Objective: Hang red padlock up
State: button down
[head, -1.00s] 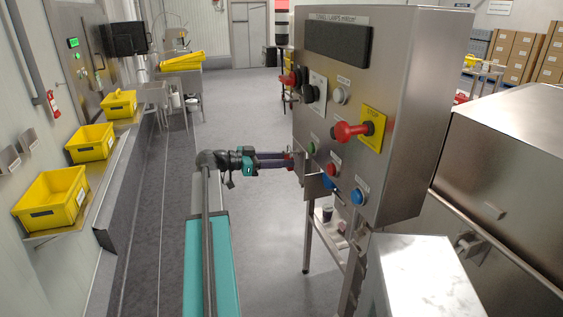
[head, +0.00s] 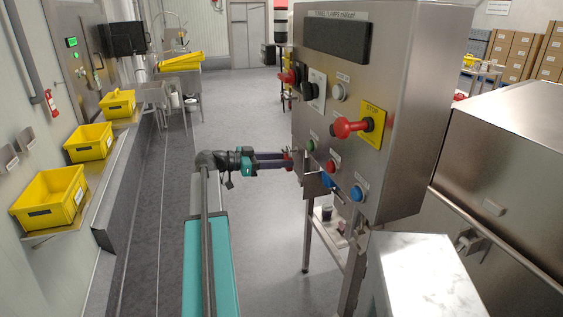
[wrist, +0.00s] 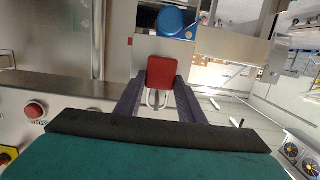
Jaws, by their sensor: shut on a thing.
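The red padlock (wrist: 160,73) is in the wrist view, between the two dark finger pads, with its pale shackle (wrist: 154,98) towards the palm. My gripper (wrist: 160,88) is shut on it. In the head view my gripper (head: 287,160) is at the left edge of the control cabinet (head: 400,130), and only a little red shows at its tips. A steel bracket (head: 312,186) projects from the cabinet below and right of the fingertips. A blue thing (head: 327,180) is by the bracket. I cannot make out a hook.
A steel box (head: 425,270) stands front right. The floor left of the cabinet is clear.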

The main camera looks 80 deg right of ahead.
jog(key=c, duration=1.1)
grip_release()
jog(key=shift+w, duration=0.15)
jog(key=b+v, duration=0.3)
jog(key=v, duration=1)
jog(key=shift+w+b, duration=0.25)
jog(key=shift+b, duration=0.15)
jog(key=shift+a, duration=0.15)
